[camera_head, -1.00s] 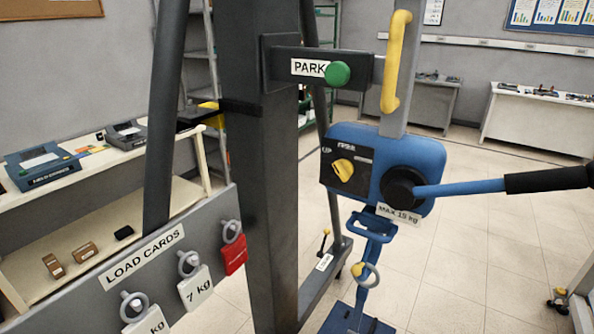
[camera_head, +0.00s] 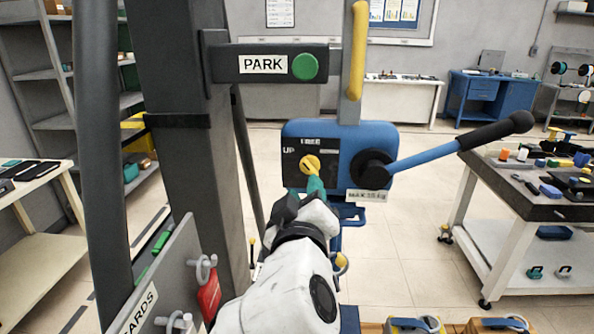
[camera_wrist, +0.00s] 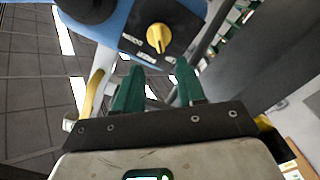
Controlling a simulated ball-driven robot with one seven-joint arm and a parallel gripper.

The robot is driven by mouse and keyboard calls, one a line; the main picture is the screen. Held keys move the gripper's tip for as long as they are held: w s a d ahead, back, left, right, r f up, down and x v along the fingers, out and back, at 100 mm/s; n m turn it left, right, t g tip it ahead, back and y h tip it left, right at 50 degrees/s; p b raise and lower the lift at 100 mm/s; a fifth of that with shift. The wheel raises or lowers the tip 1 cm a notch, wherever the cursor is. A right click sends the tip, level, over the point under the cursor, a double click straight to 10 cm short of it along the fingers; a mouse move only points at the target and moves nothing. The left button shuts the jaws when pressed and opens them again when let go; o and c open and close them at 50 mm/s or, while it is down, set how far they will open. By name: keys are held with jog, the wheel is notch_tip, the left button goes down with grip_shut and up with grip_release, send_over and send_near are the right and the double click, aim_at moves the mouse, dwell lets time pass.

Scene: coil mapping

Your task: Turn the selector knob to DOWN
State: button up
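The selector knob (camera_head: 309,163) is yellow and sits on a dark plate on the front of the blue hoist body (camera_head: 362,136). An UP label shows at the plate's upper left; the DOWN label is not readable. The knob also shows in the wrist view (camera_wrist: 157,38), with its ridge standing out from the plate. My gripper (camera_head: 316,182) has green fingers and is just below the knob in the head view. In the wrist view my gripper (camera_wrist: 158,66) is open and empty, its fingertips pointing at the knob and apart from it.
A blue lever with a black grip (camera_head: 495,132) sticks out right of the hoist body. A PARK bracket with a green button (camera_head: 304,67) is above. A dark post (camera_head: 190,120) stands left of the knob.

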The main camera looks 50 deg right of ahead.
aim_at(307, 168)
jog(key=p+x, duration=0.1)
jog(key=x, duration=0.7)
jog(key=shift+w+d, duration=0.15)
jog(key=shift+d, duration=0.05)
jog(key=shift+c, duration=0.3)
grip_shut()
